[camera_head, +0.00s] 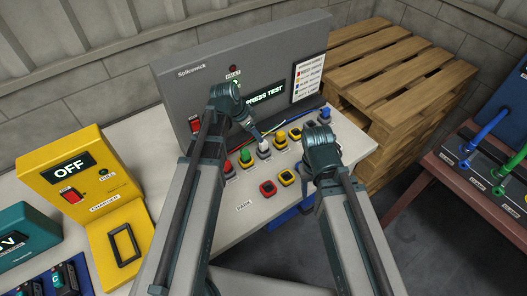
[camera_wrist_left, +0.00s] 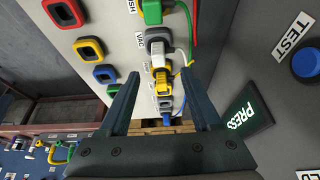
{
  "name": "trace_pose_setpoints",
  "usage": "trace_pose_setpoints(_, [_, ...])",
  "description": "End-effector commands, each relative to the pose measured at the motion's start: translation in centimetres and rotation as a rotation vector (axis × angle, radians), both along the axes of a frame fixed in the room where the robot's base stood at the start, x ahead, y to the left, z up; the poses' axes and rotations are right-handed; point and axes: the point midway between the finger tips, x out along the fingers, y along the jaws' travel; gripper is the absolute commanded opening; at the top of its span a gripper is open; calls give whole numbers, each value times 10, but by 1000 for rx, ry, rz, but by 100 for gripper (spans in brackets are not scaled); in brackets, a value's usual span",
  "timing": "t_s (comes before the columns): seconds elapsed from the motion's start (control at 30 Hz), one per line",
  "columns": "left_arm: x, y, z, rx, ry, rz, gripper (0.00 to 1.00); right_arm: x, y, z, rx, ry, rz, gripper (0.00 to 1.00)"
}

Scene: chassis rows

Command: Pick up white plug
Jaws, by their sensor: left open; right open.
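The white plug (camera_head: 264,149) stands in the row of coloured plugs on the bench panel, between a green plug (camera_head: 246,157) and a yellow plug (camera_head: 280,142). In the left wrist view the white plug (camera_wrist_left: 158,42) sits by a VAC label, with a white cable at its side. My left gripper (camera_head: 257,135) is open and empty just above the row; its spread fingers (camera_wrist_left: 157,100) frame the yellow plug (camera_wrist_left: 160,76), with the white plug beyond their tips. My right gripper (camera_head: 320,150) is open over the right part of the panel; its fingertips are mostly hidden.
A grey console (camera_head: 210,80) with a PRESS TEST screen stands behind the row. Empty red (camera_head: 267,188) and yellow (camera_head: 287,178) sockets lie in front. A yellow charger (camera_head: 85,170) stands at left, a wooden pallet stack (camera_head: 400,70) at right. Coloured cables run behind the plugs.

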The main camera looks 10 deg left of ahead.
Motion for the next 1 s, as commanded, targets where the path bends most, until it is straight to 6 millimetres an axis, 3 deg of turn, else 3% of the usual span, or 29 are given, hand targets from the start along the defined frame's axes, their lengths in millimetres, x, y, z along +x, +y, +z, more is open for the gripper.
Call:
trace_pose_setpoints(0.03, [3, -3, -16, 0, 0, -1, 65, 0, 0, -16, 0, 0, 0, 50])
trace_pose_setpoints(0.2, [10, -9, -37, 0, 0, 0, 65, 0, 0, -37, 0, 0, 0, 50])
trace_pose_setpoints(0.57, [13, -13, -44, 0, 0, 0, 65, 0, 0, -44, 0, 0, 0, 50])
trace_pose_setpoints(1.0, [26, -29, -89, 1, -1, 0, 65, 0, 0, -89, 0, 0, 0, 50])
